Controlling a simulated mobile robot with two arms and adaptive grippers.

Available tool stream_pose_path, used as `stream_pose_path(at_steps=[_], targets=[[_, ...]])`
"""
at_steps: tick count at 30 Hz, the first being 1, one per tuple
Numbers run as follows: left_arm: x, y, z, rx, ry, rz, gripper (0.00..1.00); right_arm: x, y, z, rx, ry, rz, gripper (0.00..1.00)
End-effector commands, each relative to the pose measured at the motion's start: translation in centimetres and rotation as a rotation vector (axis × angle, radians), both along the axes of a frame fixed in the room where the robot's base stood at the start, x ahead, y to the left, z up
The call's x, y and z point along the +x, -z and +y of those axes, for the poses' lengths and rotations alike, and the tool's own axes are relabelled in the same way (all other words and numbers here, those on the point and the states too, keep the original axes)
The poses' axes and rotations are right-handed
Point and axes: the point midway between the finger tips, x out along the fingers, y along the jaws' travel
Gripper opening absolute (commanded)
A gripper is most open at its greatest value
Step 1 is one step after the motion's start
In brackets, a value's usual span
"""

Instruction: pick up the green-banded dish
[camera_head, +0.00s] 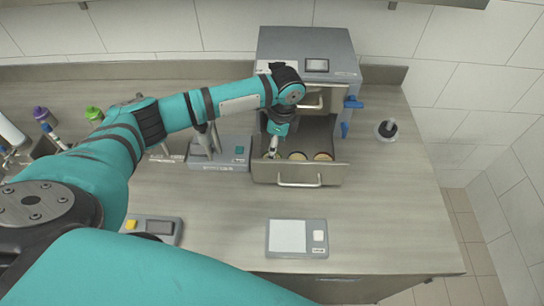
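Two small round dishes lie in the pulled-out drawer of a grey cabinet: one dish (297,156) near the drawer's middle and another dish (322,157) to its right. Both look tan inside with a dark rim; a green band cannot be made out on either. My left gripper (273,147) points down into the left part of the open drawer (335,173), left of the dishes. Its fingers are small and partly hidden, so their opening and anything between them cannot be told. My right gripper is not in view.
The cabinet (340,70) has a second drawer above and blue handles on its right side. A grey device (222,165) stands left of the drawer. A white-topped scale (288,238) lies in front, and a black-knobbed stamp-like item (387,129) stands right.

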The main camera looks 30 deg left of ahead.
Motion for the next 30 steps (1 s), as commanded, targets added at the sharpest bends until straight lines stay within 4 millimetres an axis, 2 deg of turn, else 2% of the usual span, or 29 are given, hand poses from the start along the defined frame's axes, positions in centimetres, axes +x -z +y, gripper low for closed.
stream_pose_path(at_steps=[3,7,11,15,24,30], targets=[[0.0,0.8,0.1,0.000,0.000,-0.001,0.64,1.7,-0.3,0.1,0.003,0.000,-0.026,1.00],[-0.1,1.6,0.2,0.001,0.000,0.002,0.64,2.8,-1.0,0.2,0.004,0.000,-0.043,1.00],[-0.1,3.5,0.5,0.001,-0.001,0.003,0.64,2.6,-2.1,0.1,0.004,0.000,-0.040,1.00],[-0.1,5.5,0.7,0.001,0.000,0.001,0.64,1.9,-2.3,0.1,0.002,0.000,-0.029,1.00],[-0.1,6.1,0.8,0.000,0.001,-0.001,0.64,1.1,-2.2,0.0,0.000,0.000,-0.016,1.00],[-0.1,6.1,0.8,0.000,0.000,-0.001,0.38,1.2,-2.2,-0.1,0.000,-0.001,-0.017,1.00]])
